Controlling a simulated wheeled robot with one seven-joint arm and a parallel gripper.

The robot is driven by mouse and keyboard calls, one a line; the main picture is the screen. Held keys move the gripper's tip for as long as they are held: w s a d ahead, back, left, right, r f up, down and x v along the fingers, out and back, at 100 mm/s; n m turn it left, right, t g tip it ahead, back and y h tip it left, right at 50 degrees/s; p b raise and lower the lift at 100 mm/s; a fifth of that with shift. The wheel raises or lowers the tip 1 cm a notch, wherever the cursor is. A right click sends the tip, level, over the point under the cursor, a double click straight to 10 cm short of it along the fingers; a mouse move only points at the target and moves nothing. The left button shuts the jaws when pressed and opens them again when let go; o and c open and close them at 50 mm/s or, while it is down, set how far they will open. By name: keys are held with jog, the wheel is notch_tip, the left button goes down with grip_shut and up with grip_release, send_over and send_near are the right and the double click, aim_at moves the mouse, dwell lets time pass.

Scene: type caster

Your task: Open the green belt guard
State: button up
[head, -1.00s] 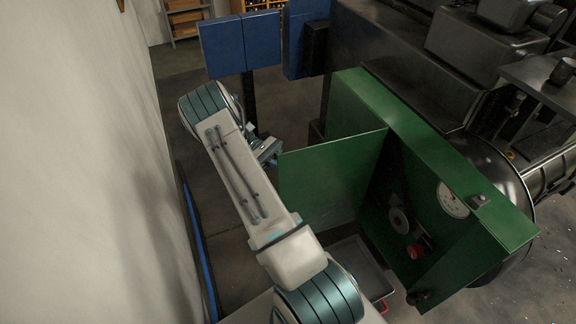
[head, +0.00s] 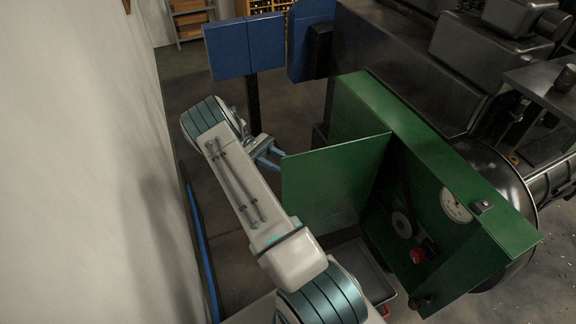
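The green belt guard box (head: 440,185) stands right of centre in the head view. Its green door panel (head: 333,186) is swung out toward the left, so the inside shows a grey pulley, a red part and a pale round dial. My gripper (head: 272,152) is just beyond the panel's upper left edge, partly hidden by my own arm. Whether its fingers touch the panel cannot be seen. The finger opening is too small and too hidden to read.
A pale wall (head: 75,170) runs close along the left of my arm. Blue panels (head: 243,46) stand behind. A grey tray (head: 362,266) lies below the guard. The dark machine (head: 400,60) fills the right back. Open floor shows between wall and guard.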

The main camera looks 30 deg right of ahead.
jog(key=shift+p+v, duration=0.7)
jog(key=shift+v, duration=0.55)
